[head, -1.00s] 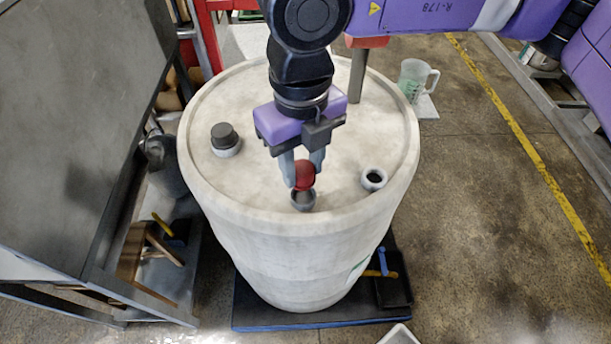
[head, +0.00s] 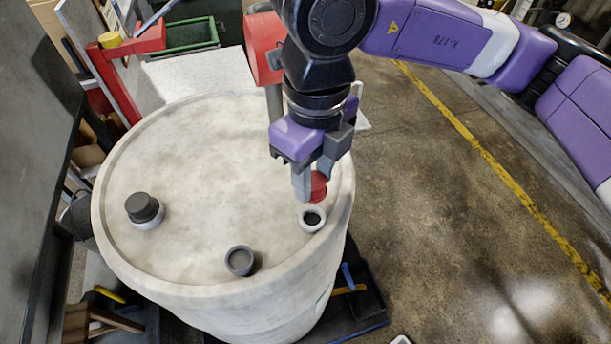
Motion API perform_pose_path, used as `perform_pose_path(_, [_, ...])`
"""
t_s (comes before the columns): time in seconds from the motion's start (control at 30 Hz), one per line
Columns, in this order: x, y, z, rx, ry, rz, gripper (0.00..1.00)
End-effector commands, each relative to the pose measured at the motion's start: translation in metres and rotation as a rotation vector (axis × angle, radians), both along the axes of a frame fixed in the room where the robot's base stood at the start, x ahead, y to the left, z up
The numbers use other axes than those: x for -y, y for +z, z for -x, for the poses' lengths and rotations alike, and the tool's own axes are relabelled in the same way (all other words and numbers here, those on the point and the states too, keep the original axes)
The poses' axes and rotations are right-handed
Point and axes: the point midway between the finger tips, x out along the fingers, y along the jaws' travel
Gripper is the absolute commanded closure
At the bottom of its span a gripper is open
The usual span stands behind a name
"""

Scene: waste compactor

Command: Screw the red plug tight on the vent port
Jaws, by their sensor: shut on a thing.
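My gripper (head: 311,188) is shut on the red plug (head: 319,187), which is partly hidden behind one finger. The plug is above a pale open port (head: 312,219) near the right edge of the drum top (head: 195,185). The port's dark hole shows below the plug, so the plug looks apart from it. A second, grey open port (head: 240,261) is near the front of the drum top. A third port at the left carries a black cap (head: 142,207). I cannot tell from labels which one is the vent port.
A red fixture on a grey post (head: 264,50) rises at the drum's back, close to my arm. A grey panel (head: 35,130) stands at the left, and a red frame (head: 115,75) with a green bin (head: 190,36) behind. Floor at the right is clear.

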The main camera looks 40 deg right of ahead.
Motion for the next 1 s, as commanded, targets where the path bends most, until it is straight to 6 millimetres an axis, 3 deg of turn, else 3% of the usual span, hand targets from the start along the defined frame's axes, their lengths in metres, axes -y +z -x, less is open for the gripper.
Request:
perform_pose_path(0.63, [0.001, -0.003, 0.0, 0.002, 0.003, 0.003, 1.0])
perform_pose_path(1.0, [0.0, -0.033, 0.0, 0.001, 0.002, 0.001, 1.0])
